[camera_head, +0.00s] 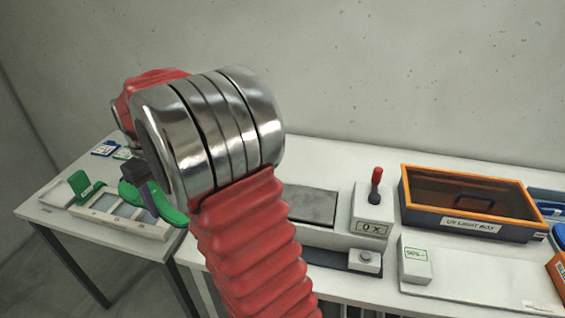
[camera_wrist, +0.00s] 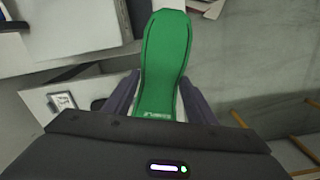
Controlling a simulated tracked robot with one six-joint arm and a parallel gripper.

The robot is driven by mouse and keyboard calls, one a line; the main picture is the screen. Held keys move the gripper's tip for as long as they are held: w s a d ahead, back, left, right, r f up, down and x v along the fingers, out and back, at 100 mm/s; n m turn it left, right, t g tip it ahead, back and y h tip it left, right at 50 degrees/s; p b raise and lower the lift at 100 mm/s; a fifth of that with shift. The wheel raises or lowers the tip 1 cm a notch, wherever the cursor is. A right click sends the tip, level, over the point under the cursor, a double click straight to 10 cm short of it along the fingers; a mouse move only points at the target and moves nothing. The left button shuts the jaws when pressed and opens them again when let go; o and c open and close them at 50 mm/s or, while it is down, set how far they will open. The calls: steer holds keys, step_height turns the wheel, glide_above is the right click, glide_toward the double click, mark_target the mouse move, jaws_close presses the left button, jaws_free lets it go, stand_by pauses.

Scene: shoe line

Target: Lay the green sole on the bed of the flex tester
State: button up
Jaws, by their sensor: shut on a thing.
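The green sole (camera_head: 168,207) is held by my gripper (camera_head: 146,190) at the left of the head view, above the left table. In the wrist view the green sole (camera_wrist: 165,50) points away from my gripper (camera_wrist: 160,82), its near end between the two dark fingers. A pale machine with a flat grey bed (camera_head: 312,206) and a red-knobbed counter box (camera_head: 372,212) stands right of my arm; it appears to be the flex tester. My arm hides its left part.
A pale compartment tray (camera_head: 105,221) with an upright green piece (camera_head: 86,191) is on the left table, close below the sole.

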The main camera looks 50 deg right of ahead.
steer(key=shift+n, duration=0.9)
steer(key=s+d+r, duration=0.1)
steer(key=s+d, duration=0.2)
steer(key=d, duration=0.2)
steer(key=s+d+r, duration=0.2)
steer(key=s+d, duration=0.2)
steer(key=d, duration=0.1)
steer(key=s+d+r, duration=0.1)
steer(key=s+d, duration=0.2)
steer(key=d, duration=0.2)
steer(key=shift+s+d+r, duration=0.2)
steer(key=shift+s+d, duration=0.05)
steer(key=shift+d, duration=0.05)
step_height(320, 180, up, 3)
steer(key=n, duration=0.2)
glide_above(287, 198)
steer(key=shift+d+r, duration=0.1)
steer(key=shift+r, duration=0.05)
steer(key=shift+f, duration=4.4)
steer(key=o, duration=1.3)
